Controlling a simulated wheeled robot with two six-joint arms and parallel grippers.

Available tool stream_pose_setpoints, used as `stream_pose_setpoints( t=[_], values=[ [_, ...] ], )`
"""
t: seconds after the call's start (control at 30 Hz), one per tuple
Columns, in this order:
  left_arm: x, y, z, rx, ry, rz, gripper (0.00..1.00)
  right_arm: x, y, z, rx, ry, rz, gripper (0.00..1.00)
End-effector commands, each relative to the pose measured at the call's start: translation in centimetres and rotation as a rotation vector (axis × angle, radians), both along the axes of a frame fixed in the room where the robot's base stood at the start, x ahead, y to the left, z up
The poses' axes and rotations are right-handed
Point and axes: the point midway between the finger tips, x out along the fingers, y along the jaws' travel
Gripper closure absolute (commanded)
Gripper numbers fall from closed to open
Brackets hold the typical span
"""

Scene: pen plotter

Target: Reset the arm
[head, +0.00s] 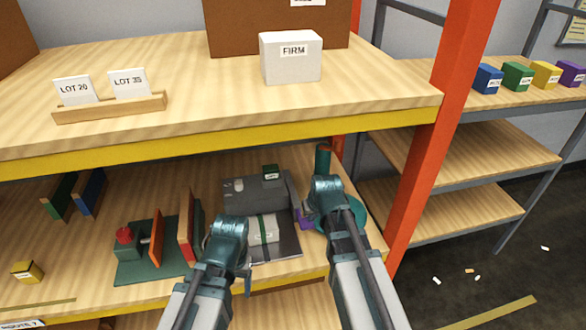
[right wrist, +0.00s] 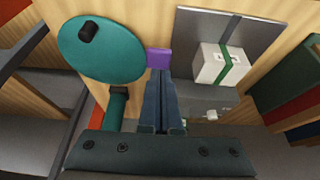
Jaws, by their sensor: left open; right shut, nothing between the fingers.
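No part in view is clearly labelled as the arm. A grey machine (head: 262,188) stands on the lower shelf. A white box with a green band (head: 265,230) sits on its plate; it also shows in the right wrist view (right wrist: 212,68). A teal disc (head: 354,205) with a dark knob lies to the right, seen whole in the right wrist view (right wrist: 90,48). A purple block (right wrist: 158,57) is between disc and plate. My right gripper (right wrist: 162,78) is shut and empty, its tips close to the purple block; contact is unclear. My left gripper (head: 245,270) is open in front of the plate, its fingers partly hidden.
A green base with a red knob and upright boards (head: 150,245) stands left of my left gripper. A teal cylinder (head: 322,158) rises behind the disc. The upper shelf's yellow edge (head: 230,135) and the orange post (head: 440,130) bound the space.

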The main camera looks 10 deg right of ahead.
Motion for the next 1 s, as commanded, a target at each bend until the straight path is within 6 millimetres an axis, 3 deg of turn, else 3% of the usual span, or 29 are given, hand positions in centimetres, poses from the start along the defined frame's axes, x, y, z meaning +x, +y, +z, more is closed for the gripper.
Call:
stream_pose_setpoints(
  t=[0.17, 0.27, 0.4, 0.6, 0.73, 1.0],
  values=[
    [0.0, 0.0, 0.0, 0.000, 0.000, 0.000, 0.28, -1.4, 1.7, -0.3, -0.006, 0.036, 0.027, 1.00],
    [0.0, 0.0, 0.0, 0.000, 0.000, 0.000, 0.28, -4.8, 5.1, -1.0, -0.027, 0.125, 0.090, 1.00],
    [0.0, 0.0, 0.0, 0.000, 0.000, 0.000, 0.28, -10.7, 9.5, -1.7, -0.081, 0.276, 0.182, 1.00],
    [0.0, 0.0, 0.0, 0.000, 0.000, 0.000, 0.28, -16.7, 12.4, -1.8, -0.155, 0.419, 0.258, 1.00],
    [0.0, 0.0, 0.0, 0.000, 0.000, 0.000, 0.28, -18.0, 12.8, -1.8, -0.177, 0.451, 0.272, 1.00],
    [0.0, 0.0, 0.0, 0.000, 0.000, 0.000, 0.28, -18.0, 12.9, -1.7, -0.178, 0.454, 0.271, 1.00]
  ],
)
